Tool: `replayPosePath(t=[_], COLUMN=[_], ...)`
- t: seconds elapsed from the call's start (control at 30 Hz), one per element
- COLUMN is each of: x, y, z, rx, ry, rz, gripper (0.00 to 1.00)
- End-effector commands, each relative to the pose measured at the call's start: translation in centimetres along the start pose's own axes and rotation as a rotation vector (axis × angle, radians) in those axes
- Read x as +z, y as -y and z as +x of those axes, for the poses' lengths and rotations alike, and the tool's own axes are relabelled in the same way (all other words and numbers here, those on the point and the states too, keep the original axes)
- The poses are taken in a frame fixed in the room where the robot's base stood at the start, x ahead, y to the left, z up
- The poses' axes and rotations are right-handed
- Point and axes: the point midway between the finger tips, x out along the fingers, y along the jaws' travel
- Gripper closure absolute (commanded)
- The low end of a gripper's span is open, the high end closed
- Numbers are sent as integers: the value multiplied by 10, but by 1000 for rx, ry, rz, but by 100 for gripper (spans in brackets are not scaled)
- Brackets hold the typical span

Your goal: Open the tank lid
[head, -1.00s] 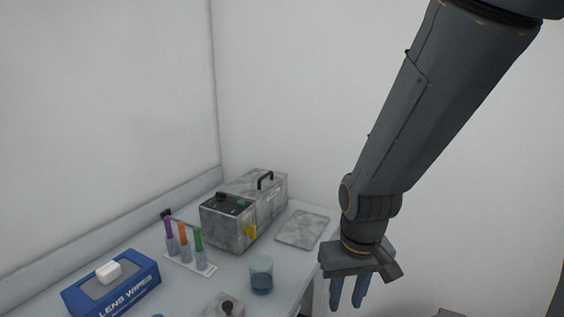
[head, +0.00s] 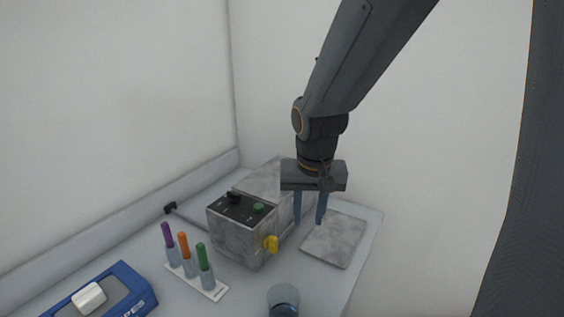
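The tank (head: 240,237) is a grey mottled metal box at the back of the bench, with a dark control panel and a yellow tap on its front. Its lid (head: 262,180) lies flat on the rear part and looks closed. The lid's black handle is hidden behind my gripper. My gripper (head: 310,223) points down with its two blue-grey fingers apart and nothing seen between them. In the picture it overlaps the tank's right side and the lid's right end. I cannot tell whether it touches the tank.
A flat grey plate (head: 335,239) lies right of the tank. A rack (head: 207,286) with purple, orange and green capped tubes stands in front left. A glass beaker (head: 283,299) and a blue wipes box (head: 134,288) are nearer. A wall runs behind the bench.

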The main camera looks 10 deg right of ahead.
Motion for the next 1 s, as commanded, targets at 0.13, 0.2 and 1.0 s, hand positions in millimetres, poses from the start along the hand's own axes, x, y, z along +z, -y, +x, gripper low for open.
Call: replayPosePath(t=[0.13, 0.2, 1.0], x=[-76, -103, -171], y=[20, 27, 41], z=[-30, -46, -19], rx=[7, 5, -13], ry=[-103, -145, -234], rz=[234, 335, 565], gripper=[71, 71, 71])
